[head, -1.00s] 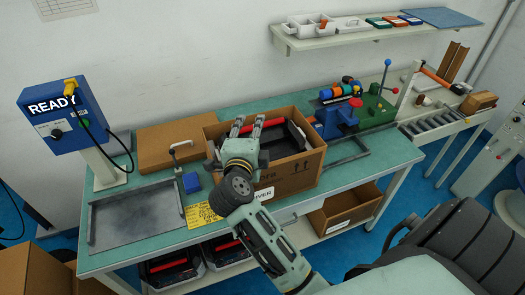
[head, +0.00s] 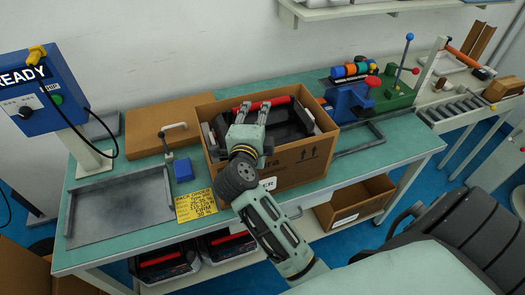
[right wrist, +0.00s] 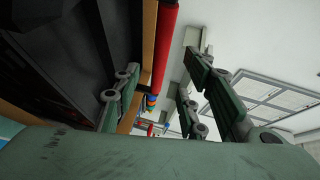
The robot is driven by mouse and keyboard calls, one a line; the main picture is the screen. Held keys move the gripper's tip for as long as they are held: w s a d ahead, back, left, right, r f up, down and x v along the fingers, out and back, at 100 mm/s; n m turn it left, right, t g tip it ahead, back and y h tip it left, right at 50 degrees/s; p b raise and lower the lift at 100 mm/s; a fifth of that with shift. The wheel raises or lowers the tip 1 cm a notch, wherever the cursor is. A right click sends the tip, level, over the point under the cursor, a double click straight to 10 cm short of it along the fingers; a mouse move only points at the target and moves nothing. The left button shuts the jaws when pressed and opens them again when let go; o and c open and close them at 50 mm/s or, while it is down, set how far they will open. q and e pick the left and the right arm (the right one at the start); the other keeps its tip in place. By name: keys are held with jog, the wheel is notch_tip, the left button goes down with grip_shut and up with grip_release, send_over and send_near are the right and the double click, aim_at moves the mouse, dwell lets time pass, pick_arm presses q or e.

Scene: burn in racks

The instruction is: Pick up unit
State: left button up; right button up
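The unit (head: 287,121) is black with a red handle bar (head: 280,101) along its far side. It sits inside an open cardboard box (head: 293,164) on the green bench. My right gripper (head: 255,107) reaches over the box from the front, its two fingers apart near the red bar. In the right wrist view my right gripper (right wrist: 160,82) is open, and the red bar (right wrist: 166,45) shows between its fingers. I cannot tell whether either finger touches the bar. My arm hides part of the unit. My left gripper is not in view.
A grey tray (head: 75,232), a clamp (head: 170,145), a blue block (head: 182,170) and a flat brown carton (head: 160,122) lie left of the box. A blue vise (head: 348,101) stands close right of it. More red-and-black units (head: 165,262) stand on the shelf below.

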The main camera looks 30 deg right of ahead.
jog(key=shift+w+d, duration=0.3)
jog(key=shift+w, duration=0.05)
jog(key=p+x, duration=0.2)
jog(key=x, duration=0.4)
jog(key=shift+d, duration=0.2)
jog(key=shift+w+d+f, duration=0.15)
jog(key=shift+w, duration=0.05)
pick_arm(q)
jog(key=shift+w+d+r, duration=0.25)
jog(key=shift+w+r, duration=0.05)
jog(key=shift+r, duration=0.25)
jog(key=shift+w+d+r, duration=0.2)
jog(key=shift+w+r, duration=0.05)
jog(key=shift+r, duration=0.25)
pick_arm(e)
jog(key=shift+c, duration=0.4)
jog(key=shift+c, duration=1)
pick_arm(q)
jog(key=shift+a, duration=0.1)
pick_arm(e)
grip_shut()
